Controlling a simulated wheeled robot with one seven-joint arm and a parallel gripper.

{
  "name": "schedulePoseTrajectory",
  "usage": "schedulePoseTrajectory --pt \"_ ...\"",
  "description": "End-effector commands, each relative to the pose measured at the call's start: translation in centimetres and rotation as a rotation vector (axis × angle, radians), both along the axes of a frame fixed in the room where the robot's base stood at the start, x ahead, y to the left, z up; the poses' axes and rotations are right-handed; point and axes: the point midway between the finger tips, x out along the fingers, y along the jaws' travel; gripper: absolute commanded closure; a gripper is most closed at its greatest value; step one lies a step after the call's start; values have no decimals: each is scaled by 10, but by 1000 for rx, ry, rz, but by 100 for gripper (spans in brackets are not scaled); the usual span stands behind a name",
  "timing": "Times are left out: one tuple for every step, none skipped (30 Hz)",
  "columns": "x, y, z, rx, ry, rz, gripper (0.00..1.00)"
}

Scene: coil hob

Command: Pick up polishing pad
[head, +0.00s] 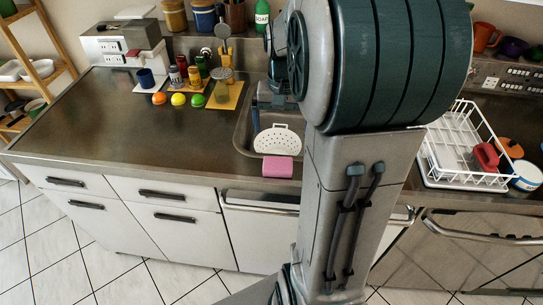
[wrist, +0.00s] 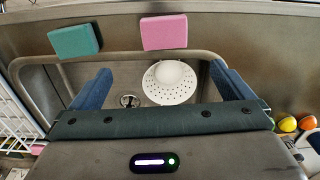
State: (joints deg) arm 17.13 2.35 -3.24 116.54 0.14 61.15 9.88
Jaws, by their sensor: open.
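Two block-shaped pads lie on the front rim of the sink, and I cannot tell which one is the polishing pad. The pink pad (head: 278,167) shows in the head view and at the top centre of the wrist view (wrist: 164,31). The green pad (wrist: 75,40) lies left of it in the wrist view; my arm hides it in the head view. My gripper (wrist: 159,69) is open and empty over the sink, its blue fingers wide apart. Both pads are beyond the fingertips, apart from them. In the head view my arm mostly hides the gripper.
A white perforated strainer (wrist: 169,82) is at the sink (head: 243,130), below and between my fingers in the wrist view. A white dish rack (head: 462,145) holds a red item at right. Fruits (head: 178,99), jars and a cup stand left of the sink. The left counter front is clear.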

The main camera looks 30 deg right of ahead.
Motion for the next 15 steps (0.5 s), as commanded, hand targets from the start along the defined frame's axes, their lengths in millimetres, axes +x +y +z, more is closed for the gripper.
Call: schedulePoseTrajectory --pt "-1 0 -9 2 5 0 0" --pt "-1 1 -15 2 5 0 0" --pt "-1 1 -23 3 7 1 0" --pt "-1 1 -30 2 6 1 0" --pt "-1 2 -36 2 6 1 0" --pt "-1 2 -44 2 6 2 0" --pt "-1 2 -49 2 6 2 0" --pt "-1 2 -55 2 5 2 0" --pt "-1 2 -61 3 4 2 0" --pt "-1 2 -65 2 3 2 0" --pt "-1 2 -68 2 3 2 0" --pt "-1 2 -72 2 3 2 0" --pt "-1 2 -74 1 2 2 0" --pt "-1 2 -75 1 1 2 0" --pt "-1 2 -77 1 1 2 0"
